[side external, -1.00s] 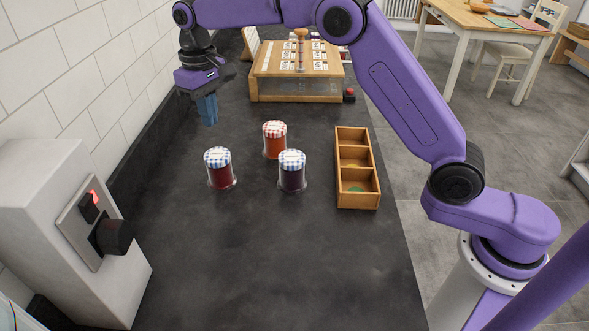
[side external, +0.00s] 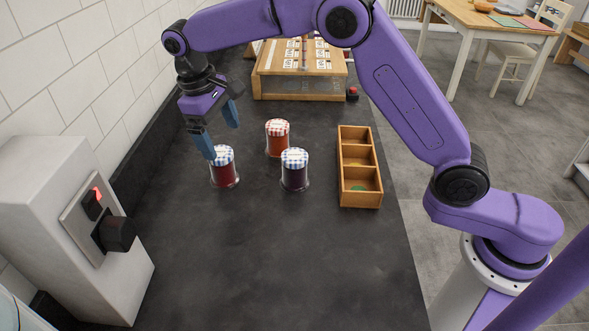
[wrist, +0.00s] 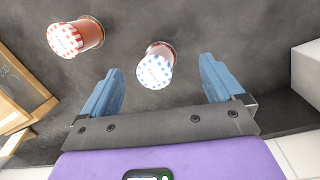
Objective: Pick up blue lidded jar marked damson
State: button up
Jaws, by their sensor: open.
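Two jars with blue-checked lids stand upright on the dark counter. The left one (side external: 225,173) holds red contents; the right one (side external: 294,176) holds very dark purple contents. I cannot read a damson marking on either. My gripper (side external: 218,129) is open and empty, above and slightly behind the left blue-lidded jar. In the wrist view a blue-lidded jar (wrist: 155,69), apparently the left one, shows just beyond and between the open fingertips (wrist: 160,66). The right blue-lidded jar is not seen in the wrist view.
A red-lidded jar (side external: 277,137) stands behind and between the blue-lidded ones; it also shows in the wrist view (wrist: 76,38). A wooden compartment tray (side external: 345,194) lies to the right. A wooden cabinet (side external: 300,90) stands at the back, a grey switch box (side external: 50,200) at left front.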

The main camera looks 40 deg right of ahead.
jog(key=s+f+n+t+h, duration=0.1)
jog(key=s+f+n+h, duration=0.35)
jog(key=s+n, duration=0.4)
jog(key=n+t+h, duration=0.4)
jog(key=n+t, duration=0.4)
jog(key=n, duration=0.4)
send_near(293, 161)
jog(key=shift+m, duration=0.25)
jog(key=x, duration=1.2)
jog(key=shift+w+d+f, duration=0.2)
jog(key=shift+d, duration=0.05)
jog(key=shift+c, duration=0.2)
jog(key=c, duration=1.3)
jog(key=shift+r, duration=0.1)
